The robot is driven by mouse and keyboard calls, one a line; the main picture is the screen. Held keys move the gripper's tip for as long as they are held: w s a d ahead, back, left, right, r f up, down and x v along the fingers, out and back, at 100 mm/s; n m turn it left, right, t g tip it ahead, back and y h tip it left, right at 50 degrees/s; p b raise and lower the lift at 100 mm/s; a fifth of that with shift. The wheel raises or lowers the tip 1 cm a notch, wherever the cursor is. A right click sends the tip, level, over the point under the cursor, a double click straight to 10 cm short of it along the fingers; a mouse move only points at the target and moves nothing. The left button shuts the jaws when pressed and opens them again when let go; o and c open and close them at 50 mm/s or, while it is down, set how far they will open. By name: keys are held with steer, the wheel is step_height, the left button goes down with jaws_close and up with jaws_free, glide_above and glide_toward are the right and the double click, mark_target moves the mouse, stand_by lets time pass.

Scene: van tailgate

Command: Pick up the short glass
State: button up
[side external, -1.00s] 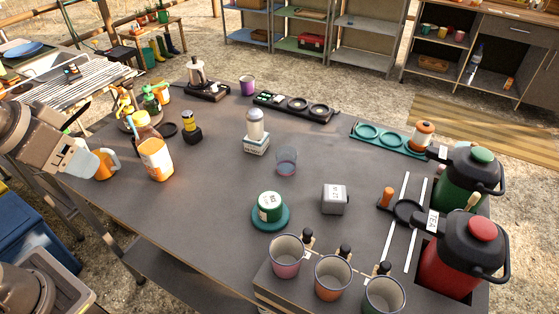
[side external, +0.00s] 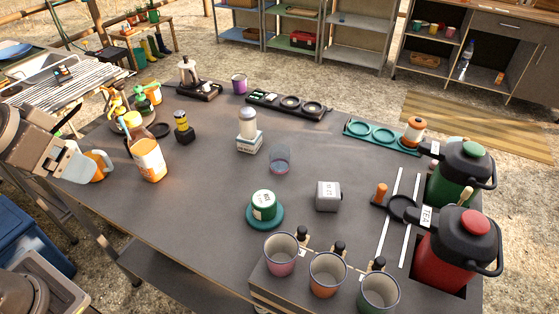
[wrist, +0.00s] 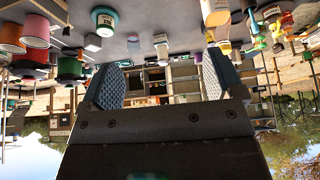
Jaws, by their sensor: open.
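The short glass (side external: 280,160) is clear, with a faint bluish-pink tint. It stands upright near the middle of the dark table in the side view, apart from its neighbours.
A white-topped jar on a block (side external: 248,130), a grey box (side external: 328,196) and a green tin on a teal coaster (side external: 264,206) surround the glass. An orange-labelled bottle (side external: 149,160) stands between my gripper and the glass. Mugs (side external: 327,275) line the front.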

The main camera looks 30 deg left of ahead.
steer(key=shift+o, duration=0.2)
steer(key=w+d+r+m+g, duration=0.1)
steer(key=w+r+m, duration=0.15)
steer(key=w, duration=0.25)
steer(key=w+d+r+m, duration=0.1)
steer(key=w+r, duration=0.2)
steer(key=w, duration=0.2)
steer(key=m+g+h, duration=0.2)
steer(key=m+g, duration=0.2)
steer(key=m, duration=0.6)
glide_above(280, 160)
steer(key=w+a, duration=0.2)
steer(key=a, duration=0.2)
step_height(280, 160, down, 18)
steer(key=f, duration=0.3)
steer(key=d+f, duration=0.1)
steer(key=f, duration=0.4)
steer(key=shift+w+d+f, duration=0.2)
steer(key=shift+w+f, duration=0.2)
steer(key=shift+d+f, duration=0.25)
steer(key=shift+f, duration=0.6)
steer(key=shift+d+f, duration=0.25)
steer(key=shift+f, duration=0.55)
steer(key=shift+d+f, duration=0.25)
steer(key=shift+f, duration=0.6)
steer(key=c, duration=1)
